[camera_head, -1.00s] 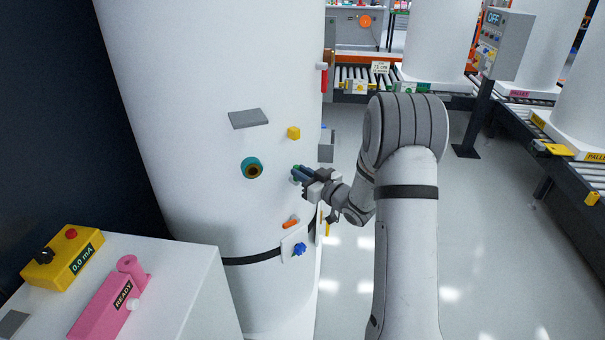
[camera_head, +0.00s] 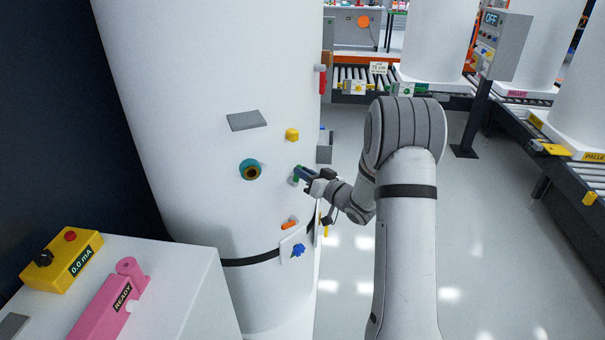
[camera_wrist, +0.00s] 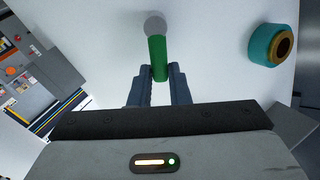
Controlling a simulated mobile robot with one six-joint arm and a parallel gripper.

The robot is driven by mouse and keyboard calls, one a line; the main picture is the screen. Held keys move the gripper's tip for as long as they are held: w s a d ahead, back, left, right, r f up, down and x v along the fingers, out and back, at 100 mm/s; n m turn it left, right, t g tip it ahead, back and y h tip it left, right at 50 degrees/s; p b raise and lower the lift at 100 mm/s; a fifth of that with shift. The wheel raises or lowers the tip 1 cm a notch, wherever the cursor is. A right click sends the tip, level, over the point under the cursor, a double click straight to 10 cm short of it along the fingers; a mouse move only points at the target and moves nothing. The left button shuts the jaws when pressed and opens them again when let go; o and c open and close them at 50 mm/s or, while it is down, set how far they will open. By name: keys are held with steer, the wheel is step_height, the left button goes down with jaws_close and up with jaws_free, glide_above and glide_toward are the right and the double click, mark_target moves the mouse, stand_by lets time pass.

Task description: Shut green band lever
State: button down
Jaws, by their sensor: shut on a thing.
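The green lever (camera_wrist: 158,58) shows in the wrist view, running from a round grey pivot (camera_wrist: 155,24) on the white tank wall toward my gripper. My gripper (camera_wrist: 157,76) is shut on its free end, one blue-grey finger on each side. In the head view my gripper (camera_head: 301,174) is at the right part of the white tank (camera_head: 200,120), and it mostly hides the lever. A black band (camera_head: 250,260) runs around the tank below, with a white plate there.
A teal ring port (camera_head: 250,169) with a dark yellow centre sticks out left of my gripper. A yellow block (camera_head: 292,134) is above it. An orange lever (camera_head: 289,224) and a blue knob (camera_head: 298,250) are below. Open floor (camera_head: 480,230) lies to the right.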

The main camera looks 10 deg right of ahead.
steer(key=f+m+p, duration=0.1)
steer(key=m, duration=0.2)
steer(key=w+d+f+m, duration=0.1)
steer(key=m, duration=0.3)
steer(key=d+f+m+p, duration=0.1)
steer(key=m, duration=0.3)
steer(key=shift+w+d+p, duration=0.2)
steer(key=shift+w+p, duration=0.05)
steer(key=shift+p, duration=0.1)
steer(key=shift+f, duration=0.15)
steer(key=c, duration=1.4)
jaws_free()
steer(key=shift+o, duration=0.2)
steer(key=shift+d, duration=0.1)
steer(key=b+v, duration=0.1)
steer(key=v, duration=0.6)
steer(key=shift+s+d, duration=0.15)
steer(key=shift+s, duration=0.2)
